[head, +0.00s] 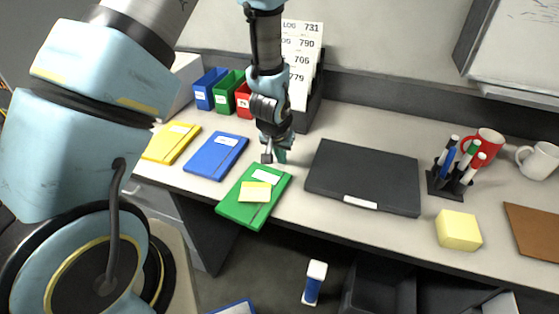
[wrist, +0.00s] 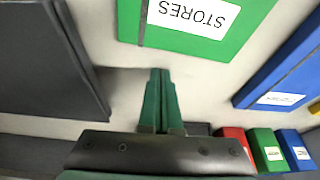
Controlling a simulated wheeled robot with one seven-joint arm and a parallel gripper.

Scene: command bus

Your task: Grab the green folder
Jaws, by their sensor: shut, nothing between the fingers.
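The green folder (head: 254,197) lies flat on the desk near its front edge, with a yellow note on it. A white label reading STORES shows on the green folder in the wrist view (wrist: 240,30). My gripper (head: 273,157) is just behind the folder's far edge in the head view. In the wrist view my gripper's fingers (wrist: 161,75) are together with nothing between them, apart from the folder. The folder's front part is outside the wrist view.
A blue folder (head: 216,156) and a yellow folder (head: 171,143) lie left of the green one. A closed black laptop-like case (head: 364,177) lies to its right. Small blue, green and red boxes (head: 228,92) and a log rack (head: 310,100) stand behind.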

